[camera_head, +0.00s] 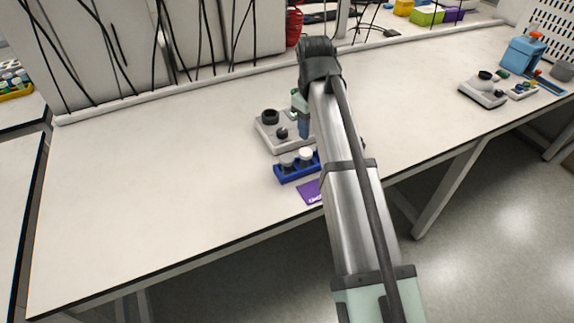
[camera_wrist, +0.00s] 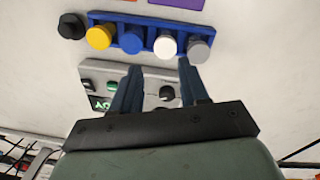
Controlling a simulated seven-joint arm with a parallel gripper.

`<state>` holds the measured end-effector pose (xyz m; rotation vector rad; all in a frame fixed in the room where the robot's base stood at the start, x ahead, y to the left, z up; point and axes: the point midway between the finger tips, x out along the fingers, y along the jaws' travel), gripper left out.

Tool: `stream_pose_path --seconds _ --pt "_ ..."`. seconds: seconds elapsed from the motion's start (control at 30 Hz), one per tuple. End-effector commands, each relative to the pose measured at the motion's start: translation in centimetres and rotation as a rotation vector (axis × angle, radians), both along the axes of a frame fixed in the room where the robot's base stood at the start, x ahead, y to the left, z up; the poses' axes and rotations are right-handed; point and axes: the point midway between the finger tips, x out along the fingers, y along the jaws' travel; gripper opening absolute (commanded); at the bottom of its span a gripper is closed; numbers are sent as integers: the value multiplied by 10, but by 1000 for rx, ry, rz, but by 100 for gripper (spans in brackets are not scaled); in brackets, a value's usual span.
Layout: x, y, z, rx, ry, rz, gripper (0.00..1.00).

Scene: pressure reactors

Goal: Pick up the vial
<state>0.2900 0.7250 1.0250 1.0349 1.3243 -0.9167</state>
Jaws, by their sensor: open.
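A blue rack (camera_wrist: 150,34) holds capped vials in the wrist view: a yellow-capped vial (camera_wrist: 99,37), a white-capped vial (camera_wrist: 166,47) and a grey-capped vial (camera_wrist: 198,49). In the head view the rack (camera_head: 297,172) is partly hidden behind my arm; the white cap (camera_head: 305,153) and grey cap (camera_head: 287,159) show. My gripper (camera_wrist: 160,65) is open and empty, pointing down. Its fingertips appear close to the rack's near edge, around the white-capped vial's side; their height above it I cannot tell.
A grey device (camera_head: 280,135) with dark knobs stands behind the rack; it shows under my fingers in the wrist view (camera_wrist: 150,74). A purple card (camera_head: 309,193) lies in front. The table's left is clear.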

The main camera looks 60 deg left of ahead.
Motion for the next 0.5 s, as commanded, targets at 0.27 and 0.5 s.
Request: stream_pose_path --seconds 0.27,0.5 --pt "-59 11 23 -50 49 81 44" --pt "-62 9 -5 -55 53 85 44"
